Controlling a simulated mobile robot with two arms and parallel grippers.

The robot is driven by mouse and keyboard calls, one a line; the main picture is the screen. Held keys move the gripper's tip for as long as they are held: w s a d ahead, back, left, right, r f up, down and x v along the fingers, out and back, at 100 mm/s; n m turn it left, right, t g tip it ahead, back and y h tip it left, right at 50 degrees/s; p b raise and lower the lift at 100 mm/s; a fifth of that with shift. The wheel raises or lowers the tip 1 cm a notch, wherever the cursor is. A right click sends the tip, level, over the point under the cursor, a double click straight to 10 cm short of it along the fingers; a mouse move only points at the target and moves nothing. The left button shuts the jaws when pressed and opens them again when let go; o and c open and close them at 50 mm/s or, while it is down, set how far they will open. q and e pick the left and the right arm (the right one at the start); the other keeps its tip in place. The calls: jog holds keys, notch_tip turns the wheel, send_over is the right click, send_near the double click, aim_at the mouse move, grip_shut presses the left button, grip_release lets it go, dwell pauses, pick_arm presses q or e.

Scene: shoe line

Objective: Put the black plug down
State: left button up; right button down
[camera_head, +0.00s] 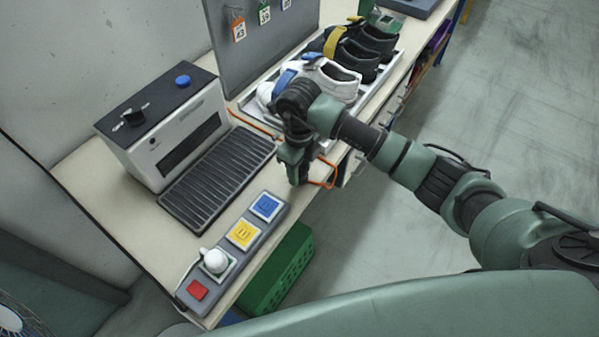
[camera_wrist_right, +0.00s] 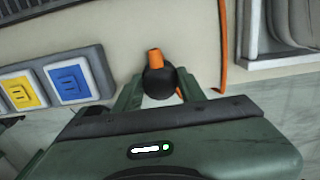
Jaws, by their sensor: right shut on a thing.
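My right gripper (camera_head: 297,178) points down over the front edge of the workbench, to the right of the socket strip. In the right wrist view it is shut on the black plug (camera_wrist_right: 159,84), a round dark body between the two fingers with an orange stub on top. An orange cable (camera_head: 325,182) loops beside the gripper in the head view and also shows in the wrist view (camera_wrist_right: 223,50). In the head view the fingers hide the plug. I cannot tell whether the plug touches the bench. My left gripper is not in view.
The grey socket strip (camera_head: 223,262) holds blue and yellow sockets, a white plug (camera_head: 215,261) and a red switch. A white machine (camera_head: 175,130) with a black roller bed (camera_head: 218,178) stands behind. Shoes sit on a tray (camera_head: 245,105) farther back. A green crate (camera_head: 283,275) is below the edge.

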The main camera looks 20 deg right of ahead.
notch_tip(320, 180, down, 2)
jog(key=shift+f, duration=0.1)
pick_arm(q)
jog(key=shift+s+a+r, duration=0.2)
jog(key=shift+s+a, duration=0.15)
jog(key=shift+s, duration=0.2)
pick_arm(e)
jog(key=shift+f, duration=0.15)
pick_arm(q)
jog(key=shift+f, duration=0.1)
pick_arm(e)
jog(key=shift+f, duration=0.1)
jog(key=c, duration=1.3)
grip_release()
jog(key=shift+f, duration=0.1)
jog(key=o, duration=0.5)
jog(key=shift+c, duration=0.2)
jog(key=shift+r, duration=0.2)
